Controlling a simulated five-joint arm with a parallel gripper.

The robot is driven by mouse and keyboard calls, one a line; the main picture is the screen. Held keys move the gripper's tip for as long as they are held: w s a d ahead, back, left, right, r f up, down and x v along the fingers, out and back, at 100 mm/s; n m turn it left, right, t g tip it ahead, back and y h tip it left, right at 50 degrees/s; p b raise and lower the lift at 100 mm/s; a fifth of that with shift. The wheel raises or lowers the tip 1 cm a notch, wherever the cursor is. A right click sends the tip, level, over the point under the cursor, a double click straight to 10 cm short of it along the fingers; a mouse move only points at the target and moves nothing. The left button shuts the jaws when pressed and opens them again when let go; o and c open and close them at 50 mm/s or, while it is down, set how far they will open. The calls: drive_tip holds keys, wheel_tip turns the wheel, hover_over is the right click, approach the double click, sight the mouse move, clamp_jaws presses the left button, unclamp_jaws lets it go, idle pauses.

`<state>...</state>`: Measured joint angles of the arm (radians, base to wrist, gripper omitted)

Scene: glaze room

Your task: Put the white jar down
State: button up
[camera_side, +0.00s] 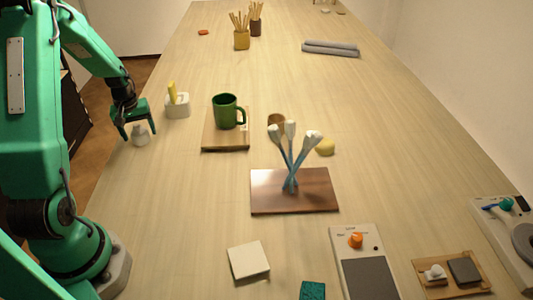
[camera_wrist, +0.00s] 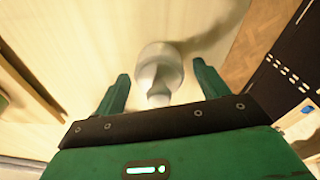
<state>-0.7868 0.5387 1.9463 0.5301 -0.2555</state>
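The white jar (camera_side: 140,136) is small and pale, with a narrow top, and appears to stand upright on the table near its left edge. In the wrist view the jar (camera_wrist: 160,68) shows between and beyond my two green fingers. My gripper (camera_side: 137,131) is right over the jar, pointing down. In the wrist view my gripper (camera_wrist: 161,76) is open, with a clear gap between the jar and each finger. Part of the jar's upper portion is hidden by the gripper in the side view.
A white holder (camera_side: 177,106) with a yellow item stands just right of the jar.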

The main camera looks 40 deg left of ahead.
drive_tip(key=c, duration=1.2)
drive_tip(key=shift+o, duration=0.2)
drive_tip(key=shift+r, duration=0.15)
drive_tip(key=shift+r, duration=0.85)
wheel_tip(320, 180, up, 2)
drive_tip(key=shift+r, duration=0.25)
drive_tip(key=w+d+r, duration=0.2)
drive_tip(key=d+r, duration=0.4)
drive_tip(key=d, duration=0.5)
drive_tip(key=shift+w+d+r, duration=0.15)
drive_tip(key=shift+w+r, duration=0.15)
drive_tip(key=shift+w, duration=0.1)
